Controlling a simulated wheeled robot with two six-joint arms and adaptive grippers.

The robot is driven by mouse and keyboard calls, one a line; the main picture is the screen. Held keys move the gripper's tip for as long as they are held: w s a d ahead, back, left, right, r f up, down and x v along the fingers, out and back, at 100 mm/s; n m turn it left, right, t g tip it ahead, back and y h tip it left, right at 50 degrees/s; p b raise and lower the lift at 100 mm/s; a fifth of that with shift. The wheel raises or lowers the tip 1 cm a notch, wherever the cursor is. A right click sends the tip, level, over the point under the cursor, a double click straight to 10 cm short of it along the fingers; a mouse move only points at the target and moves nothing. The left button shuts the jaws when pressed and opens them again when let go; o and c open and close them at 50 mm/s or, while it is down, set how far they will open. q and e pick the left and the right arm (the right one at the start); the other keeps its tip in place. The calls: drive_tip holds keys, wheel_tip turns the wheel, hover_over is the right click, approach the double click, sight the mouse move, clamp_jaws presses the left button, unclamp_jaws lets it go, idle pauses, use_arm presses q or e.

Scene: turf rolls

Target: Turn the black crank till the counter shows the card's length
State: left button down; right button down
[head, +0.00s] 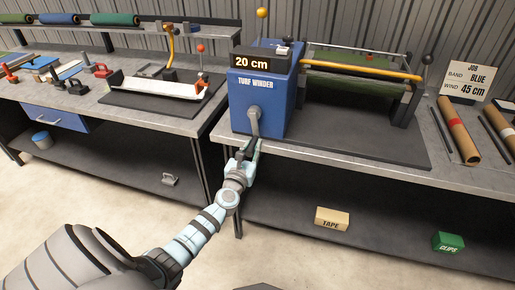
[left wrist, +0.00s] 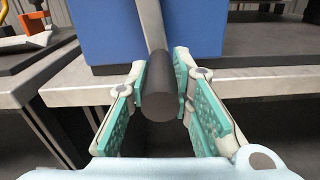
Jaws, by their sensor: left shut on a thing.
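The blue turf winder (head: 263,97) stands on the bench, and its counter (head: 251,63) reads 20 cm. Its crank has a grey arm (head: 254,121) that hangs down from the hub on the front face. In the left wrist view the black crank handle (left wrist: 161,97) sits between the teal pads of my left gripper (left wrist: 162,105). That gripper (head: 243,156) is shut on the handle, just in front of the bench edge in the head view. The job card (head: 468,80) reads band blue, wind 45 cm. My right gripper is not in view.
Brown rolls (head: 457,130) lie on the bench at the right. A left bench holds a white tray (head: 160,90) and several tools. A tape box (head: 332,218) and a green clips box (head: 448,242) lie on the lower shelf. The space before the crank is free.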

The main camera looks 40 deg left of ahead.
use_arm(q)
drive_tip(key=shift+s+a+f+m, duration=0.15)
drive_tip(key=shift+s+a+m, duration=0.1)
drive_tip(key=shift+a+m, duration=0.45)
drive_tip(key=shift+d, duration=0.15)
drive_tip(key=c, duration=1.4)
unclamp_jaws()
drive_tip(key=v, duration=1.2)
